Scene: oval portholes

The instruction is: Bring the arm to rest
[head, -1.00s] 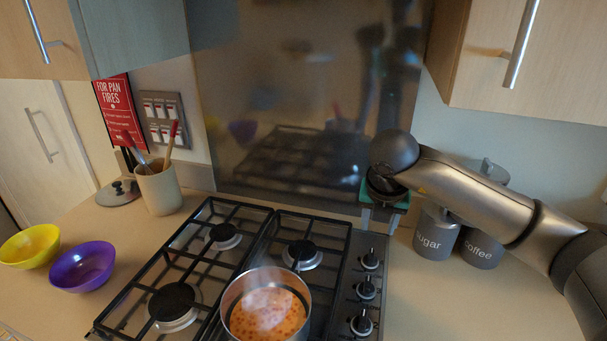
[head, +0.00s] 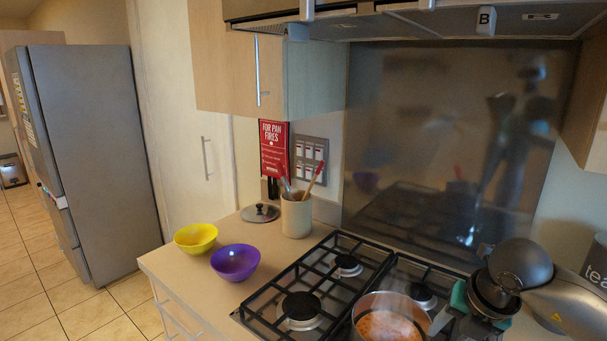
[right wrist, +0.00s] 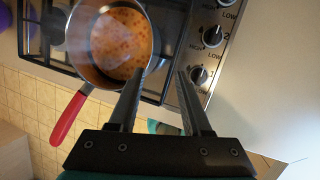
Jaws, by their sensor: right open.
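My right arm comes in from the lower right of the head view. Its gripper (head: 455,325) hangs beside the right of the pan, with its fingers partly cut off by the frame's bottom edge. In the right wrist view the two black fingers (right wrist: 160,80) are apart with nothing between them. The steel pan (right wrist: 108,48) of orange, steaming food lies just beyond the fingertips, and its red handle (right wrist: 68,118) points away to the lower left. My left gripper is in neither view.
The gas hob (head: 300,285) has control knobs (right wrist: 212,37) close to the gripper. A purple bowl (head: 235,262), a yellow bowl (head: 196,237) and a utensil pot (head: 296,216) stand left of it. A fridge (head: 92,150) stands far left. A dark canister (head: 597,262) is at the right edge.

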